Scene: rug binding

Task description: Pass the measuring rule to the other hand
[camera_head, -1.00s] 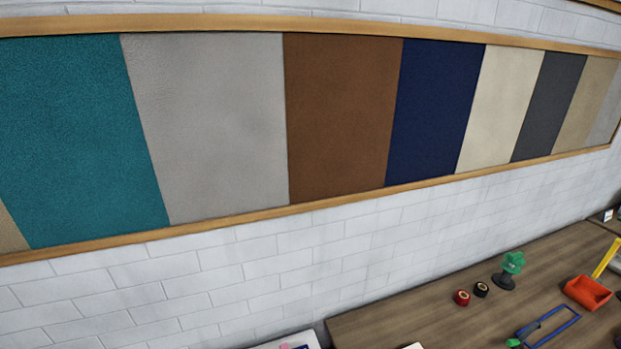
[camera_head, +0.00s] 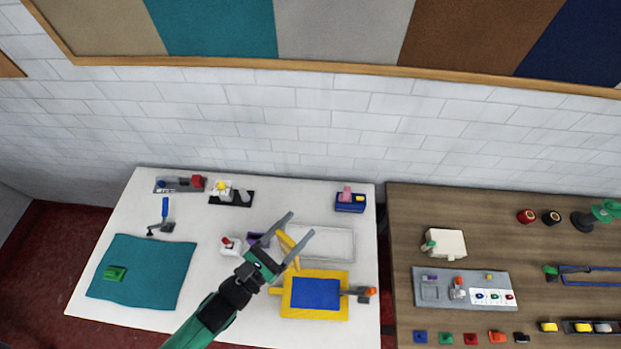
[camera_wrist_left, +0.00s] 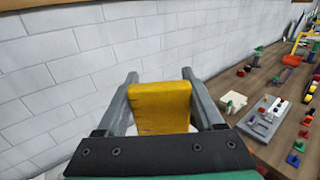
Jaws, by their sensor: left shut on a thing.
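The measuring rule is the yellow bar (camera_head: 290,246) in the head view, held between the jaws of my left gripper (camera_head: 300,226). In the left wrist view the rule (camera_wrist_left: 160,108) shows as a broad yellow block between the two grey fingers. The left gripper is shut on it and is held above the white table. I cannot tell its exact height. My right gripper is in neither view.
The white table (camera_head: 120,215) bears a teal mat (camera_head: 150,262), a yellow-framed blue pad (camera_head: 315,293), a clear tray (camera_head: 328,243) and small tools. A wooden table (camera_head: 560,220) on the right holds a grey panel (camera_head: 430,308) and several small blocks. A brick wall stands behind.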

